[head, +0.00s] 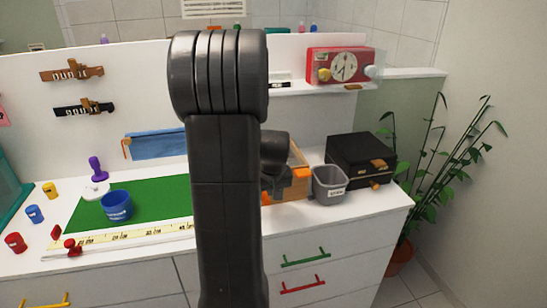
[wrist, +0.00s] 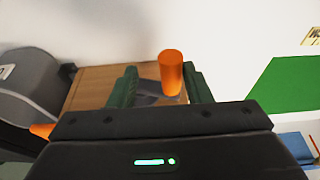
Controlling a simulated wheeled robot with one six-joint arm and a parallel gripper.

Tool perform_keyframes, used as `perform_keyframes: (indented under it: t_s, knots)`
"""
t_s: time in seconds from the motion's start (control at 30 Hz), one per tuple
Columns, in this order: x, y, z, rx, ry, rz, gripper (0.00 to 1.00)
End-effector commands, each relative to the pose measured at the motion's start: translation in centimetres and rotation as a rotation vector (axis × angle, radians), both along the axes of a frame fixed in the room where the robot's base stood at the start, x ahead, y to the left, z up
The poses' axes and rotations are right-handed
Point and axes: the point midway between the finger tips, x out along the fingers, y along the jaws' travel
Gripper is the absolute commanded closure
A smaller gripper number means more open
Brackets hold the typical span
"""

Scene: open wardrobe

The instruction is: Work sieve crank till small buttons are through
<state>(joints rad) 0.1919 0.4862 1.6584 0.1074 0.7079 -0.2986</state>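The sieve is a light wooden box (head: 287,190) on the white counter, partly hidden behind my arm in the head view. Its wooden top (wrist: 97,84) also shows in the wrist view. An upright orange cylinder, apparently the crank handle (wrist: 171,72), stands between the dark green fingers of my gripper (wrist: 159,82), closer to the right finger. A gap shows on its left, so the gripper looks open around it. In the head view my arm hides most of the gripper. An orange part (head: 301,173) shows on the sieve's right. No buttons are visible inside it.
A grey labelled bin (head: 330,186) stands right of the sieve, with a black box (head: 360,158) behind it. Left lie a green mat (head: 160,197), blue cup (head: 116,206) and yellow ruler (head: 135,233). A red clock radio (head: 325,67) sits on the shelf above.

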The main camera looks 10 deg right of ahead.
Motion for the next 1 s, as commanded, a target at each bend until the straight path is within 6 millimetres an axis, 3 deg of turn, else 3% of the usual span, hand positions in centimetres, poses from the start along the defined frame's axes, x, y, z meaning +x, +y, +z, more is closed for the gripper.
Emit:
perform_keyframes:
  t_s: [0.03, 0.23, 0.53, 0.67, 0.9, 1.0]
  knots:
    - [0.0, -0.9, 0.0, -0.004, -0.001, -0.005, 0.56]
    - [0.1, -2.0, 0.0, -0.005, -0.001, -0.004, 0.26]
    - [0.0, -1.9, -0.1, -0.006, 0.0, -0.002, 0.2]
    - [0.0, -1.0, -0.1, -0.006, 0.0, 0.001, 0.3]
    - [-0.1, 1.5, -0.1, -0.005, 0.001, 0.002, 0.74]
    - [-0.1, 2.4, -0.1, -0.003, 0.001, 0.001, 0.75]
